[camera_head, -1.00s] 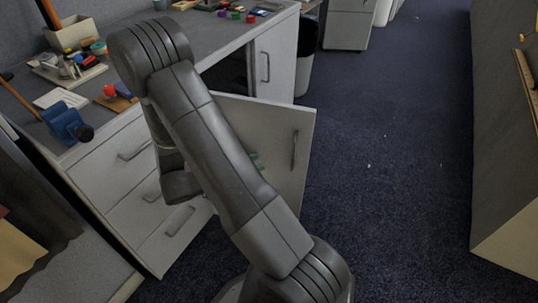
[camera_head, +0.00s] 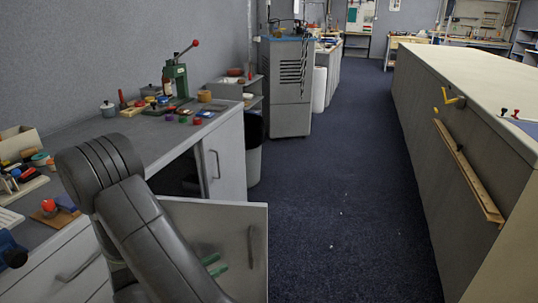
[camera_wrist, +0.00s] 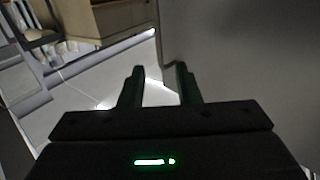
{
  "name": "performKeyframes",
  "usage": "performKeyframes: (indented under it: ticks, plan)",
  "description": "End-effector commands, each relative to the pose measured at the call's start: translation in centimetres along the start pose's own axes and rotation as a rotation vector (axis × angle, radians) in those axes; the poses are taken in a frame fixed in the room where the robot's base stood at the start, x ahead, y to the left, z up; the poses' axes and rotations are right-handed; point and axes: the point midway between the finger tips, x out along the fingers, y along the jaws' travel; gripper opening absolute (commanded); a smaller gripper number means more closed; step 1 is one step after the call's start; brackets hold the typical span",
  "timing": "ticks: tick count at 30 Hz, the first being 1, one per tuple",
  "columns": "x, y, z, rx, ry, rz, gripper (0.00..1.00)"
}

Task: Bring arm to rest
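My gripper (camera_wrist: 160,88) shows in the wrist view with its two dark green fingers apart and nothing between them. In the head view its green fingertips (camera_head: 215,265) stick out from behind my arm, in front of the open cabinet door (camera_head: 238,222). Whether they touch the door cannot be told. My grey arm (camera_head: 150,235) is bent, with its elbow high at the lower left, and hides the gripper's body. In the wrist view a pale flat panel fills the right side behind the fingers.
A grey workbench (camera_head: 155,130) on the left carries a green press (camera_head: 176,80), small coloured pieces and tools. A bin (camera_head: 254,150) stands past the open door. A long table (camera_head: 465,90) with a wooden rail (camera_head: 468,170) is on the right. The dark carpet aisle (camera_head: 330,200) between is clear.

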Motion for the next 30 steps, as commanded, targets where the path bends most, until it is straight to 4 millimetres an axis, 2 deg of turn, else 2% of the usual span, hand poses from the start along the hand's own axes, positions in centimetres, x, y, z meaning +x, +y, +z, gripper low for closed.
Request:
performKeyframes:
  ticks: [1,9,15,21,30]
  plan:
    - [1.1,0.1,0.1,0.000,0.000,0.005,0.30]
    - [5.9,0.1,0.1,0.000,0.000,0.005,0.30]
    - [8.4,0.1,0.1,0.000,0.000,0.005,0.30]
    - [9.5,0.1,0.0,-0.001,0.000,0.002,0.30]
    - [9.6,0.0,0.0,-0.001,0.000,0.004,0.30]
